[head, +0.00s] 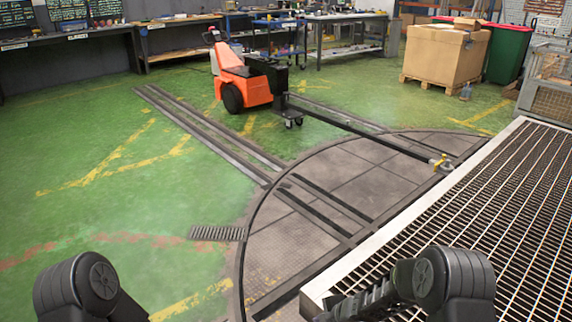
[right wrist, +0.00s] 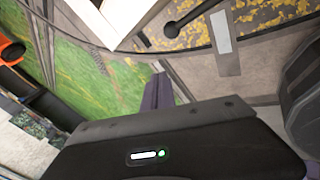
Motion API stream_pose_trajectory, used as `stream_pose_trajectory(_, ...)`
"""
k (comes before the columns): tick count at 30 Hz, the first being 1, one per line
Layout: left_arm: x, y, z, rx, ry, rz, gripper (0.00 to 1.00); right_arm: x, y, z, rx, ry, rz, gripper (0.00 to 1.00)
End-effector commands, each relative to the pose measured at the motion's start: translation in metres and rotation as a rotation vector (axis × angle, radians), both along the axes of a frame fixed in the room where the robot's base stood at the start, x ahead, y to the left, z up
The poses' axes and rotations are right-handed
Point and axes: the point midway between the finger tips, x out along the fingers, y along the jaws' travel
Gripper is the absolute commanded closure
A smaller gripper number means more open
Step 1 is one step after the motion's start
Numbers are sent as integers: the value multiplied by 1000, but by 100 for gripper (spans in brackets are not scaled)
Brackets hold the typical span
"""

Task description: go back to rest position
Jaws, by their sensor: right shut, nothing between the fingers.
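My right gripper (right wrist: 160,88) shows in the right wrist view, its dark fingers together and empty above a blurred, tilted view of the floor. In the head view, black links of both my arms show at the bottom left and bottom right. My left gripper is out of the frame. The turntable (head: 345,190) is a round plated deck set in the green floor, with rails across it. Its right side is hidden by a raised grating. Neither arm is seen touching anything.
A grated platform (head: 490,215) with a pale edge fills the right, close to my right arm. An orange tug (head: 240,80) stands beyond the turntable. A long dark bar with a yellow end fitting (head: 440,162) reaches the turntable's far side. Green floor (head: 100,160) is open at left.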

Motion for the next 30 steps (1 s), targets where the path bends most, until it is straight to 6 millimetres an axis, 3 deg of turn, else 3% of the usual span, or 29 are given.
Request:
stream_pose_trajectory(6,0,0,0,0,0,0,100,-103,32,-32,364,405,-679,100)
stream_pose_trajectory(12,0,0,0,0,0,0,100,-203,38,-47,517,715,-1281,100)
stream_pose_trajectory(18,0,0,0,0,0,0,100,-292,35,-48,509,895,-1683,100)
stream_pose_trajectory(21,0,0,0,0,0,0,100,-330,36,-42,482,969,-1776,100)
stream_pose_trajectory(30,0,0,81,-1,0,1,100,-322,34,37,493,959,-1776,100)
